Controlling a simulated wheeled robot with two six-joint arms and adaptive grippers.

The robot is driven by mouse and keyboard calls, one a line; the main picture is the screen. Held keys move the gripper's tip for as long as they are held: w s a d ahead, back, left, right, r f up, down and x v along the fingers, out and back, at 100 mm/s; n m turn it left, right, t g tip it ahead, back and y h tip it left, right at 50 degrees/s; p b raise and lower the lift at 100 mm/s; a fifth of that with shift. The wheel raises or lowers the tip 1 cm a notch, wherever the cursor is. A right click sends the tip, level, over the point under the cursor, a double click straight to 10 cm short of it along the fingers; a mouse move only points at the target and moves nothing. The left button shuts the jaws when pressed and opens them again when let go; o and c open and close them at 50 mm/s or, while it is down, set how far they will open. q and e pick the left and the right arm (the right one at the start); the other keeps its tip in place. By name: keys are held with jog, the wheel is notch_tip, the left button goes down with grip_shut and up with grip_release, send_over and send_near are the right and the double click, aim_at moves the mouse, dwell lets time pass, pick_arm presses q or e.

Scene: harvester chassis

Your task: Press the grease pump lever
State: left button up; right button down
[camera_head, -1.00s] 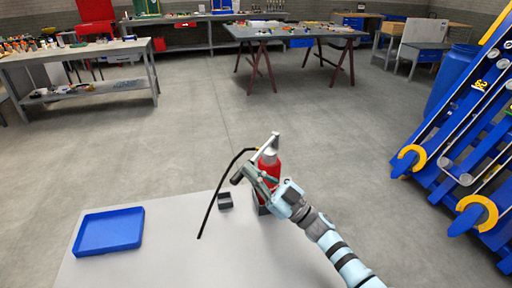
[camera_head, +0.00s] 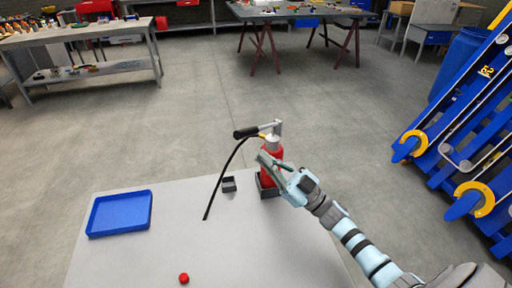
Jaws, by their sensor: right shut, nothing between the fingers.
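The red grease pump (camera_head: 270,153) stands upright in a dark holder (camera_head: 268,187) near the far edge of the light table. Its lever (camera_head: 247,132) reaches out to the left from the silver head, with a black grip at the end, roughly level. A black hose (camera_head: 227,171) curves down from the pump to the tabletop. My right gripper (camera_head: 264,160) is shut and empty, in front of the pump body and below the lever. It hides part of the red barrel. Whether it touches the barrel I cannot tell. My left gripper is not in view.
A blue tray (camera_head: 120,232) lies on the left of the table (camera_head: 190,245). A small dark box (camera_head: 229,185) sits left of the pump, and a red round cap (camera_head: 184,278) lies near the front. A blue harvester chassis (camera_head: 462,120) stands at the right.

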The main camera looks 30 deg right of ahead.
jog(key=v, duration=0.6)
jog(key=shift+f+b, duration=0.35)
jog(key=shift+b, duration=0.1)
jog(key=shift+s, duration=0.15)
dwell(1.6)
